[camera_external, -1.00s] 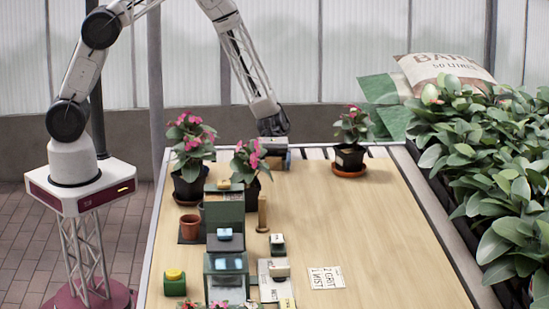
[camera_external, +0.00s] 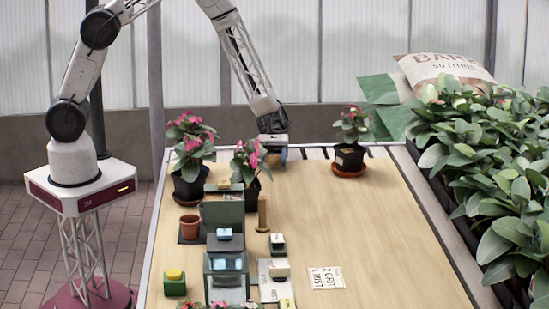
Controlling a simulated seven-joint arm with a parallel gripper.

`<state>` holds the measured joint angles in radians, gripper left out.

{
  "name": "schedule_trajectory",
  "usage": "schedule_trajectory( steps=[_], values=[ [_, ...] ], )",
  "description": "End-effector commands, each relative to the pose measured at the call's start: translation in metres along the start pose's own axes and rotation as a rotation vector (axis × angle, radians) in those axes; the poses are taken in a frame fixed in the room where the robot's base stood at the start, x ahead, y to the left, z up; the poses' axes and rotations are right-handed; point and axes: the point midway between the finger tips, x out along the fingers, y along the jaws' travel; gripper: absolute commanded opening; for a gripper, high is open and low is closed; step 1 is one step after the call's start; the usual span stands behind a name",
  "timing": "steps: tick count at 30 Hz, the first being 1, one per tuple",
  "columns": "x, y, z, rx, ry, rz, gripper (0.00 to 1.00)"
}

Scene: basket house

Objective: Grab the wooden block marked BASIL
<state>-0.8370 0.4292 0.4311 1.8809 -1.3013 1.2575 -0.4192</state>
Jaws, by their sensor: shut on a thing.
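My gripper (camera_external: 273,152) is at the far edge of the table, near the striped strip. It is shut on a small block (camera_external: 268,157), of which only a little tan shows under the jaws. The fingers hide most of it, and no lettering can be read, so I cannot confirm the BASIL mark. Whether the block touches the table is too small to tell.
Potted pink flowers (camera_external: 188,160) stand left of the gripper, and another pot (camera_external: 349,158) stands right. An upright wooden piece (camera_external: 262,214), green boxes (camera_external: 226,275) and a printed card (camera_external: 326,278) are nearer. The table's right half (camera_external: 390,230) is mostly clear.

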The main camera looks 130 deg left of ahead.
Motion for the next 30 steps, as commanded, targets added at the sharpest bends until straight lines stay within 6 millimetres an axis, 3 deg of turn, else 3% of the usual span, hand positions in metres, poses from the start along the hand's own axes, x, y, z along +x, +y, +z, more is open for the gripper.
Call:
schedule_trajectory(
  steps=[8, 30],
  values=[
    [-0.011, 0.000, 0.027, 0.003, 0.000, 0.001, 0.34],
    [-0.030, -0.130, 0.029, -0.001, 0.000, 0.001, 0.34]
  ],
)
